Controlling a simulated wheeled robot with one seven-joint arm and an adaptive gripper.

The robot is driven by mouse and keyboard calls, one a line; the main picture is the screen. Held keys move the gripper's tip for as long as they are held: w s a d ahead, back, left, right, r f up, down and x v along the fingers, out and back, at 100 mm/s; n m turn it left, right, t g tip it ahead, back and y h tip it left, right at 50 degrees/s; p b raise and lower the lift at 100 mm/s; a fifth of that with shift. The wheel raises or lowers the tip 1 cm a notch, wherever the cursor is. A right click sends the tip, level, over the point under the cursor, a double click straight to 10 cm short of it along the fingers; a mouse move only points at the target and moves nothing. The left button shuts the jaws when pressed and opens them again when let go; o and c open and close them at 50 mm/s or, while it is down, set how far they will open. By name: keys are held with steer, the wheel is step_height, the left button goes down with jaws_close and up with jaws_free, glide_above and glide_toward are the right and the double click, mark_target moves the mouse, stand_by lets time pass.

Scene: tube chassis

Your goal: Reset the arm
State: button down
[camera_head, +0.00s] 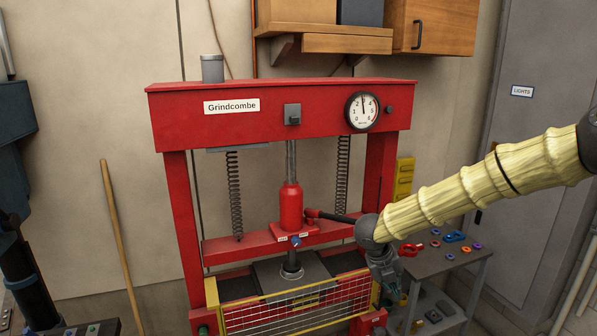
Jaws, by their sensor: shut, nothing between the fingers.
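My arm, in a pale yellow ribbed sleeve, reaches in from the right edge and slopes down to the left. My gripper (388,288) hangs at its end, shut and empty. It is in front of the right side of the red press (280,124), by the right end of the yellow mesh guard (300,307). The black-handled pump lever (335,217) of the red bottle jack (291,206) ends close to my wrist in the picture. I cannot tell whether they touch.
A grey side table (462,262) with small coloured parts stands right of the press, partly behind my gripper. Wooden cabinets (440,28) hang above. A broom handle (120,240) leans at the left wall. Dark machinery (15,150) fills the left edge. A grey door (545,110) is at right.

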steer(key=s+f+n+t+b, duration=0.1)
steer(key=s+f+n+b, duration=0.1)
steer(key=s+f+n, duration=0.7)
steer(key=s+a+f+n+t+b, duration=0.15)
steer(key=f+n, duration=0.35)
steer(key=f, duration=0.8)
steer(key=s+f+n+t+b, duration=0.1)
steer(key=s+f+n+b, duration=0.2)
steer(key=s+f+n, duration=0.6)
steer(key=s+f+n+g+y+b, duration=0.1)
steer(key=s+f+n, duration=0.3)
steer(key=s, duration=0.4)
steer(key=s+a+f+n+g+y+b, duration=0.1)
steer(key=s+f+n, duration=0.3)
steer(key=s, duration=0.5)
steer(key=s+a+f+n+g+y+b, duration=0.1)
steer(key=s+f+n+g+y+b, duration=0.1)
steer(key=s, duration=0.7)
step_height(320, 180, down, 3)
steer(key=shift+s+r+n+g+y, duration=0.15)
steer(key=shift+n+g+y, duration=0.35)
steer(key=shift+n, duration=0.7)
steer(key=c, duration=2.2)
jaws_free()
